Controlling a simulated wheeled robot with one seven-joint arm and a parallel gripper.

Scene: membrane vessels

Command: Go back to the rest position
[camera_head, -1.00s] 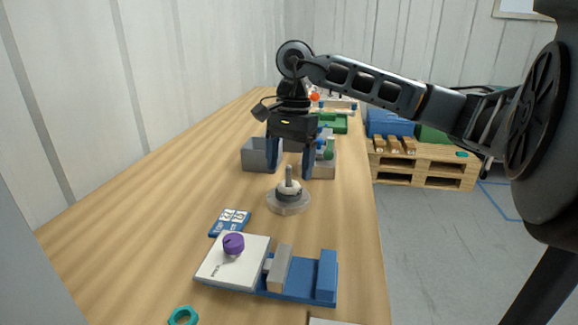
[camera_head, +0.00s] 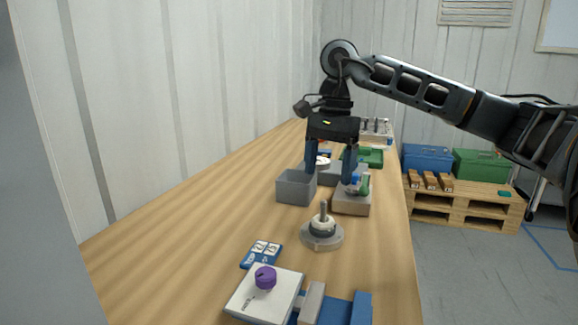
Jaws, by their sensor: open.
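My gripper (camera_head: 331,178) is open and empty, pointing down above the wooden bench. It hangs above and behind a round clear-based vessel (camera_head: 322,234) with a grey upright post, and apart from it. Its fingers overlap a grey open bin (camera_head: 296,189) and a block with small coloured parts (camera_head: 351,202) behind them in the picture. My arm reaches in from the right side.
A white plate with a purple knob (camera_head: 265,278) lies on a blue fixture (camera_head: 361,308) at the front. A blue card (camera_head: 262,255) lies behind it. A green tray (camera_head: 371,158) stands farther back. A pallet (camera_head: 470,207) with blue and green boxes stands right of the bench.

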